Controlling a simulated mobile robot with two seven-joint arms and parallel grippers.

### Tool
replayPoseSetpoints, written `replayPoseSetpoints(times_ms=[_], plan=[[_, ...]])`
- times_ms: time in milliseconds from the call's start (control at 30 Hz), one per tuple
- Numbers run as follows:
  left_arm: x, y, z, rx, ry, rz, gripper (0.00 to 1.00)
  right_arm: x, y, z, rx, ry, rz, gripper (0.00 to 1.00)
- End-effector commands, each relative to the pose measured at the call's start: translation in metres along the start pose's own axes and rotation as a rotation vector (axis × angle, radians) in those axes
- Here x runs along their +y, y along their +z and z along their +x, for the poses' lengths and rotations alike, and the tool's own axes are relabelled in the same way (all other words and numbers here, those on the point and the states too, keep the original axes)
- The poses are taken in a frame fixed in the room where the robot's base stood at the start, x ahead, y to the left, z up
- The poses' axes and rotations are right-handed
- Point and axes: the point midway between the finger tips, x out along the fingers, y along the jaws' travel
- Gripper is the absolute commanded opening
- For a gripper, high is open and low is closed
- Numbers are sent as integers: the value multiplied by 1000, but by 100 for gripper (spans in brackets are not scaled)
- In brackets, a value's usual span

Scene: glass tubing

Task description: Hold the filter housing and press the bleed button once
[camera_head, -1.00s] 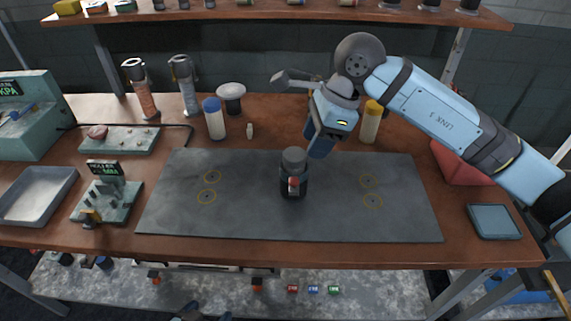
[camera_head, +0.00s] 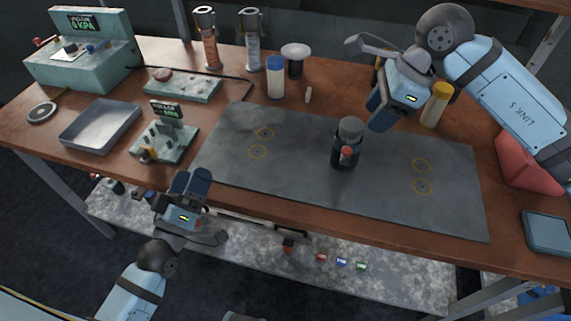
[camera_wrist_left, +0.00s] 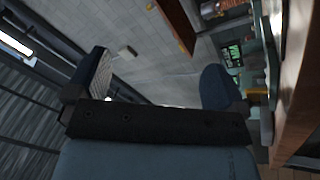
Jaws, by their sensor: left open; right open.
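The filter housing (camera_head: 345,148) is a dark upright cylinder with a grey cap, standing on the grey mat (camera_head: 300,185). A small red button (camera_head: 347,152) shows on its front side. My right gripper (camera_head: 381,115) is open and empty, above and behind the housing to the right, apart from it. My left gripper (camera_head: 191,182) is open and empty in front of the table's front edge, left of the mat. In the left wrist view its two blue fingers (camera_wrist_left: 155,85) stand wide apart with nothing between them. The housing is not recognisable in that view.
A gauge fixture (camera_head: 165,140) and a metal tray (camera_head: 100,125) are on the left of the table. Bottles, including a white one with a blue cap (camera_head: 275,80), stand behind the mat. A yellow bottle (camera_head: 435,105) stands near my right gripper. The mat around the housing is clear.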

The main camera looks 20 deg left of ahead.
Motion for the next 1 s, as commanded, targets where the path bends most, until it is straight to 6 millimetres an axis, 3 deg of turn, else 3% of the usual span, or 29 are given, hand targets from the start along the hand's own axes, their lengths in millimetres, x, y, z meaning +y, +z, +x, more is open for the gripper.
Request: replayPoseSetpoints(times_ms=[233,467,667,867,900,1000], plan=[[51,4,59,-40,132,428,98,0,0,0,0,0,0,43],[85,49,90,36,400,1289,98,0,0,0,0,0,0,43],[100,96,102,294,680,2102,98,0,0,0,0,0,0,43],[91,136,104,729,934,2791,98,0,0,0,0,0,0,43],[87,142,104,-815,-963,-2857,98,0,0,0,0,0,0,43],[78,153,104,-873,-879,-2579,98,0,0,0,0,0,0,43]])
